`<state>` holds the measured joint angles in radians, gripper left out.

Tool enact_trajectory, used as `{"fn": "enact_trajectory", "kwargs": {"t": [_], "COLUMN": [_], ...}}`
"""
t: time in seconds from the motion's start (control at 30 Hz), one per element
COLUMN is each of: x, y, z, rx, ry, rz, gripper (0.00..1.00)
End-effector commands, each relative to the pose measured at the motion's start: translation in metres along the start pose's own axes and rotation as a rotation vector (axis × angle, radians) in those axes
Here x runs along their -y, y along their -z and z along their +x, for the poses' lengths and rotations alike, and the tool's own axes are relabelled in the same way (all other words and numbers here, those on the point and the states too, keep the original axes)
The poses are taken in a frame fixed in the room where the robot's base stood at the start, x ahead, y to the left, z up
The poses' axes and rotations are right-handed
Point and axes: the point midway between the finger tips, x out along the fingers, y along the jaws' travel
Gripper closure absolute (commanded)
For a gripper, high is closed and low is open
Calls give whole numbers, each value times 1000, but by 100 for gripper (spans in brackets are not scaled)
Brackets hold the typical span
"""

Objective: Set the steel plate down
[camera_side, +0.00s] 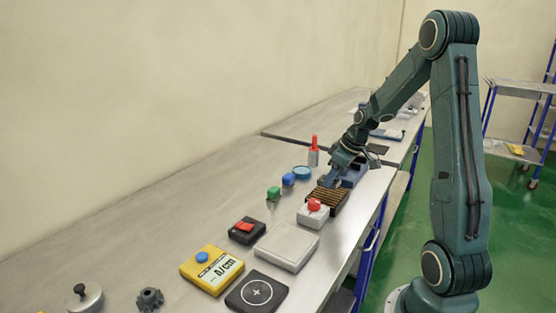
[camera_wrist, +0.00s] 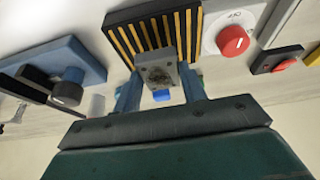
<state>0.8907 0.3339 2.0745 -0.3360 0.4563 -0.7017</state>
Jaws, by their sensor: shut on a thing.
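The steel plate (camera_wrist: 158,75) is a small grey block with a dark worn patch, seen in the wrist view. My gripper (camera_wrist: 160,72) is shut on it, with a blue finger at each side. The plate appears in front of a pad with black and yellow stripes (camera_wrist: 150,30); I cannot tell whether it touches the pad. In the side view my gripper (camera_side: 337,180) is low over the far end of the striped pad (camera_side: 327,201). The plate cannot be made out there.
A white box with a red knob (camera_side: 314,206) stands close beside the striped pad. A green knob (camera_side: 273,194), a blue knob (camera_side: 288,180) and a red-topped bottle (camera_side: 314,152) stand to the left. A pale grey slab (camera_side: 287,246) lies nearer. Bare table (camera_side: 190,210) lies along the wall.

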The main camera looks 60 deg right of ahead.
Motion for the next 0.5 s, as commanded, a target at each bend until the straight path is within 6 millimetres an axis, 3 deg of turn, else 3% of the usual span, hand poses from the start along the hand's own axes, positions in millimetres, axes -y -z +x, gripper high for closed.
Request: {"fn": "enact_trajectory", "kwargs": {"t": [0.2, 0.5], "x": [0, 0], "y": [-10, -11], "z": [23, 27], "rx": [1, -1], "ry": [2, -1], "rz": [1, -1], "gripper": [93, 93]}}
